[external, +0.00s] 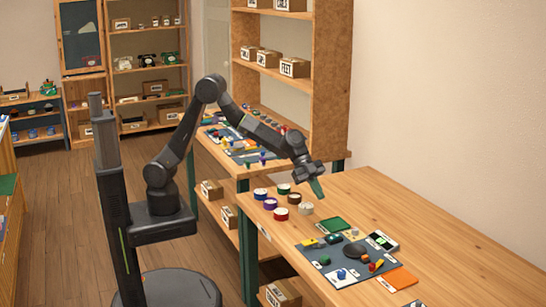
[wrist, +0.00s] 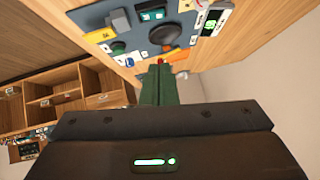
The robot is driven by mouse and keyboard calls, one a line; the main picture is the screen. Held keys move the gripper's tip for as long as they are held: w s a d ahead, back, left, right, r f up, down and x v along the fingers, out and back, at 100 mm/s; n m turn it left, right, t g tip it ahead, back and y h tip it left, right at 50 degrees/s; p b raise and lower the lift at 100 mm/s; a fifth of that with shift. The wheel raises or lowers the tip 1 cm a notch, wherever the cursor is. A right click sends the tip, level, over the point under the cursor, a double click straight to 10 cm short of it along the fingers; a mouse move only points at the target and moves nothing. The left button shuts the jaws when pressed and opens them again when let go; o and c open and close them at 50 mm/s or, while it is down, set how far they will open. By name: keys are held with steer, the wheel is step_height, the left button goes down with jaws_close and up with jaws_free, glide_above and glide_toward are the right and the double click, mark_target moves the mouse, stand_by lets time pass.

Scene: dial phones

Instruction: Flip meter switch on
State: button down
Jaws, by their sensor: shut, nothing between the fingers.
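The meter (external: 383,241) is a small pale box with a lit green display, at the far right edge of a grey mat on the wooden bench. It also shows near the top right of the wrist view (wrist: 213,20). I cannot make out its switch clearly. My gripper (external: 318,190) is above the bench, to the left of and apart from the meter. In the wrist view, its green fingers (wrist: 159,70) are together with nothing held between them, pointing toward the mat.
The grey mat (external: 345,280) carries a dark round dial (external: 355,251) and several small coloured parts. Several coloured rolls (external: 281,214) stand to the left below my gripper. A green pad (external: 334,225) and an orange pad (external: 397,279) lie beside the mat.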

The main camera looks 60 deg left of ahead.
steer(key=p, duration=0.2)
glide_above(338, 236)
steer(key=s+a, duration=0.2)
steer(key=a, duration=0.1)
steer(key=f, duration=0.6)
steer(key=shift+w+f, duration=0.2)
steer(key=shift+f, duration=0.1)
steer(key=f, duration=0.3)
steer(key=shift+w+d+f+p, duration=0.1)
steer(key=shift+w+f+p, duration=0.1)
steer(key=shift+w+p, duration=0.15)
steer(key=shift+w+f, duration=0.1)
steer(key=shift+f, duration=0.35)
steer(key=shift+f+b, duration=0.1)
steer(key=shift+b, duration=0.2)
